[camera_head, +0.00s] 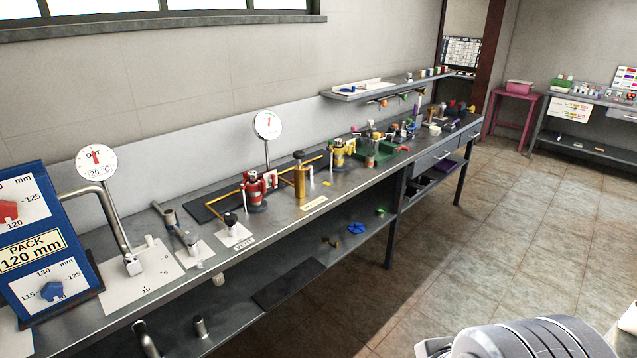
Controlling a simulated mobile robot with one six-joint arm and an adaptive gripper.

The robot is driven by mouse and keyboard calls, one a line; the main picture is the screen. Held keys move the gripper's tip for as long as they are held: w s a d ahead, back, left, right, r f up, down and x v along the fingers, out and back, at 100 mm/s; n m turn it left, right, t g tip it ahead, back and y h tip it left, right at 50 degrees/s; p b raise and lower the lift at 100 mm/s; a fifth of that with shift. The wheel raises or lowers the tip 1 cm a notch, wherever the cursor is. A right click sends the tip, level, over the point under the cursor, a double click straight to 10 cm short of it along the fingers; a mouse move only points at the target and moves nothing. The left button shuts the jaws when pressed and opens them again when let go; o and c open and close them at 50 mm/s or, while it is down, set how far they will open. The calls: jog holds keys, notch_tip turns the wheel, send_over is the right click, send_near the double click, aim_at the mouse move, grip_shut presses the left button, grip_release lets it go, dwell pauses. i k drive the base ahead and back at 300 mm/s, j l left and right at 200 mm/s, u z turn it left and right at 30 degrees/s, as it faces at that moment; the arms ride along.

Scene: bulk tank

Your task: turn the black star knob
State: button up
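Several dark knobs stand on the long grey workbench (345,188), all small in the picture. One black knob (230,219) tops a short post on a white plate behind a label that seems to read VENT. The rounded grey part at the bottom right looks like my own arm. My gripper is not in view, and nothing is seen touching the knobs.
A red valve (255,188) and a green tray (375,152) stand farther along. A lower shelf (345,255) runs beneath. The tiled floor (480,240) at right is clear.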

aim_at(230, 219)
jog(key=i+u, duration=0.15)
jog(key=i, duration=0.7)
jog(key=i+l+u, duration=0.1)
jog(key=i, duration=0.8)
